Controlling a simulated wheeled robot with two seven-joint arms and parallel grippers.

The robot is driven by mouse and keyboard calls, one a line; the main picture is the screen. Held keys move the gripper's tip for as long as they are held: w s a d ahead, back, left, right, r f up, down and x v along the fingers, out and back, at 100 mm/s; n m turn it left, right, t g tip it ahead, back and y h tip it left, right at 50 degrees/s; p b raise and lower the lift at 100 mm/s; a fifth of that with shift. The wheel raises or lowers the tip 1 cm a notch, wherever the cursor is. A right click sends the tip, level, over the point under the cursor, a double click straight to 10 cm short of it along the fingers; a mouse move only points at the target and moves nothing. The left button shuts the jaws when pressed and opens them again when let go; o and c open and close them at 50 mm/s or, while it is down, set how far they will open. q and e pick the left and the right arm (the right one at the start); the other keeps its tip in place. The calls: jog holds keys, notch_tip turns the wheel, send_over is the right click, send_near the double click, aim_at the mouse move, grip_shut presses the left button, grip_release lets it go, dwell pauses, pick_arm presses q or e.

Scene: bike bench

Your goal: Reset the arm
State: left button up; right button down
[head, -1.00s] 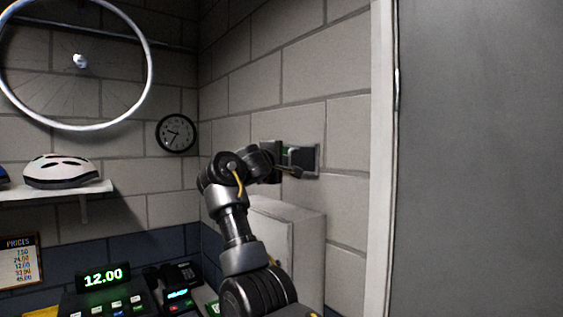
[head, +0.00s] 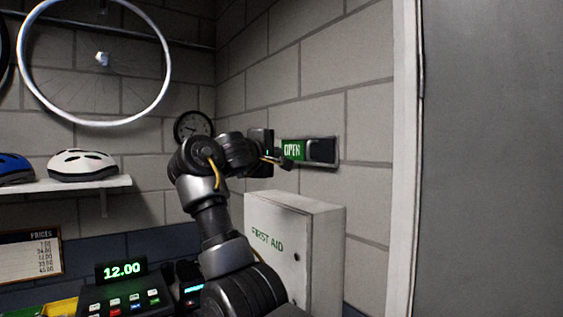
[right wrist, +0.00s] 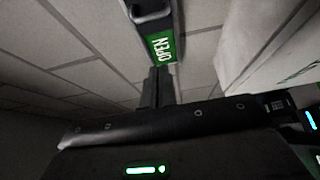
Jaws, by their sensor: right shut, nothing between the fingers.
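My right gripper (head: 284,163) is shut and empty, at the left end of the wall sign (head: 336,151). The sign shows a green panel reading OPEN (head: 292,150) on its left and a dark slider (head: 321,151) on its right. I cannot tell whether the fingertips touch the sign. My left gripper is not in view.
A white first aid cabinet (head: 290,240) is on the wall below the sign. A grey door (head: 495,160) stands at right. A till with a 12.00 display (head: 121,270), a helmet shelf (head: 115,183), a wall clock (head: 193,126) and a hanging wheel (head: 102,59) are at left.

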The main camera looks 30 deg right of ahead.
jog(key=shift+a, duration=0.15)
jog(key=shift+s, duration=0.2)
jog(key=shift+w, duration=0.1)
